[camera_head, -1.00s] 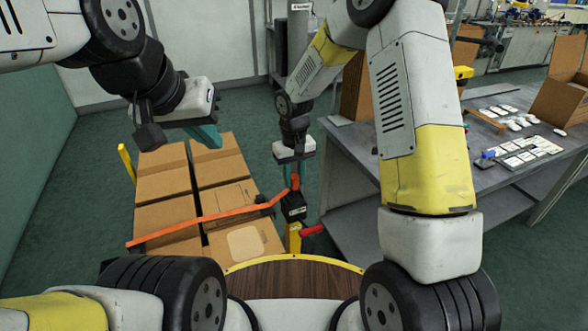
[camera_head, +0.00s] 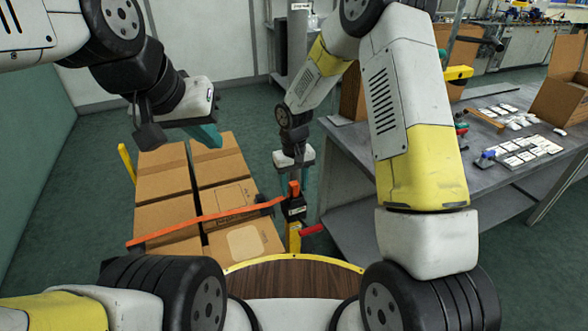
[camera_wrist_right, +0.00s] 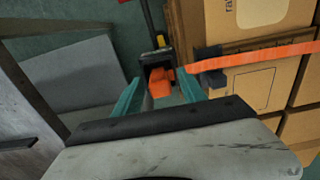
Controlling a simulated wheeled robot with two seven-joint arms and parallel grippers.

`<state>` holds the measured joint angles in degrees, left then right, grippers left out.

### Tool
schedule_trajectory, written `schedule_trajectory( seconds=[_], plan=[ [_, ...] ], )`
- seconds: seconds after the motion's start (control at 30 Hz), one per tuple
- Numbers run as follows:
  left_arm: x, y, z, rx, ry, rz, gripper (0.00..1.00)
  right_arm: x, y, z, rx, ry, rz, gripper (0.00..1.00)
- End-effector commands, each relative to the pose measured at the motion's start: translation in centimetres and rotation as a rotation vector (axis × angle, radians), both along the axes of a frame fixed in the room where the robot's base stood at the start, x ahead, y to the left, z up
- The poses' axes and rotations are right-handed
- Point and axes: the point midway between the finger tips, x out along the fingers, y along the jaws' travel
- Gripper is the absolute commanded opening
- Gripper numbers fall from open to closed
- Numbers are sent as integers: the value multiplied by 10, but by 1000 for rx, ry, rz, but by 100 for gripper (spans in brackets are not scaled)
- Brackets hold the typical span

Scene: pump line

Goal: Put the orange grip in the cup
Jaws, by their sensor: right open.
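The orange grip (camera_head: 294,188) stands at the mouth of a small black cup (camera_head: 295,208). In the right wrist view the grip (camera_wrist_right: 160,84) shows against the dark cup (camera_wrist_right: 156,60), its lower end seemingly inside; how deep it sits is hidden. My right gripper (camera_head: 293,180) is open just above the cup. Its teal fingers stand apart on both sides of the grip, with gaps visible in the wrist view (camera_wrist_right: 162,90). My left gripper (camera_head: 206,136) hangs over the boxes, away from the grip; its finger gap is hidden.
An orange strap (camera_head: 200,218) crosses the cardboard boxes (camera_head: 222,185) and ends near the cup. A red handle (camera_head: 312,229) sticks out beside the yellow post (camera_head: 294,238). A grey table (camera_head: 350,145) stands close to the right.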

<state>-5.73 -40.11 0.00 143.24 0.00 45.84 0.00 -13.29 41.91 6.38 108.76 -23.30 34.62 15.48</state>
Motion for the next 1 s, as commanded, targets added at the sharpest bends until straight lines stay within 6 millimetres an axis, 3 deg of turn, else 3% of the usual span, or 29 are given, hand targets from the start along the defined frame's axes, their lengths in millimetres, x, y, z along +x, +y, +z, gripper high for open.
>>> schedule_trajectory(
  seconds=[0.17,0.6,0.77,0.87,1.0],
  plan=[
    [0,0,0,0,0,0,0,1,0,17,2,-5,-2,49],
    [0,0,0,0,0,0,0,1,0,104,2,-4,-1,49],
    [0,0,0,0,0,0,0,0,0,119,0,-1,-1,49],
    [0,0,0,0,0,0,0,-2,-5,132,6,-14,-8,49],
    [0,0,0,0,0,0,0,-16,-27,172,26,-68,-45,49]
  ],
)
